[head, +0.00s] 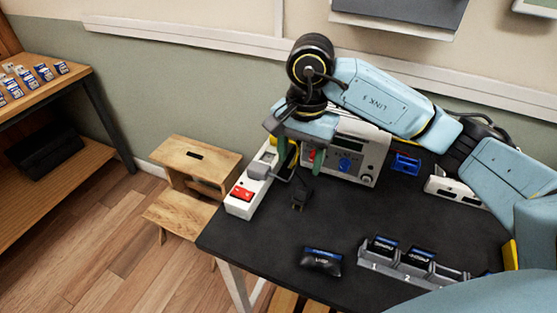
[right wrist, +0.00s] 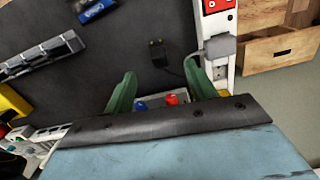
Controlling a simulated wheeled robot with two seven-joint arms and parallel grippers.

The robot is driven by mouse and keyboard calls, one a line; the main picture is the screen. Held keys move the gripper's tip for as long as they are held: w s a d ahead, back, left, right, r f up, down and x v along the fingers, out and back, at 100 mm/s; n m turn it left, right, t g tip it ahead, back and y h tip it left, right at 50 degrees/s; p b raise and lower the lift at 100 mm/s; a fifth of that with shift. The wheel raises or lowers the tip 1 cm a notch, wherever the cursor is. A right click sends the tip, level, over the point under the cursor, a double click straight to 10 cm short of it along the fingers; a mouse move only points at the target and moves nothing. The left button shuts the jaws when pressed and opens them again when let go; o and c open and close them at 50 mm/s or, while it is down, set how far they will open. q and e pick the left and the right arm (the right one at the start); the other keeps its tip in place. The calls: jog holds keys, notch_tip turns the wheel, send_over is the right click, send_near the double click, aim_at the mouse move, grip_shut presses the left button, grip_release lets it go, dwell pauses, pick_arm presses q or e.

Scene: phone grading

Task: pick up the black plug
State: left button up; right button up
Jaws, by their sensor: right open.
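The black plug (head: 299,192) lies on the dark table top, just right of a white power strip (head: 239,206). In the right wrist view the plug (right wrist: 157,51) lies beyond the fingertips, roughly midway between them. My right gripper (head: 299,160) is above the table on the far side of the plug, with its green fingers apart and nothing between them. It also shows in the right wrist view (right wrist: 158,82). The gripper is apart from the plug. My left gripper is not in view.
A grey plug (head: 258,169) sits in the power strip. A white instrument with knobs (head: 350,165) stands behind. A wooden step stool (head: 192,158) stands left. The table's middle is clear.

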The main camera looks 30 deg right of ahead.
aim_at(302, 190)
jog(key=f, duration=0.1)
jog(key=d+f, duration=0.1)
jog(key=f, duration=0.1)
jog(key=shift+f+h+b, duration=0.3)
jog(key=shift+b, duration=0.05)
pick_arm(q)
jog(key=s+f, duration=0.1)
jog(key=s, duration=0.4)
pick_arm(e)
jog(key=shift+f, duration=0.7)
notch_tip(302, 190, down, 2)
jog(key=shift+w+f, duration=0.1)
jog(key=shift+f, duration=0.15)
jog(key=shift+f+b, duration=0.3)
jog(key=shift+f, duration=0.05)
jog(key=f, duration=0.4)
jog(key=shift+d+f+b, duration=0.2)
jog(key=shift+d+b, duration=0.05)
jog(key=shift+b, duration=0.05)
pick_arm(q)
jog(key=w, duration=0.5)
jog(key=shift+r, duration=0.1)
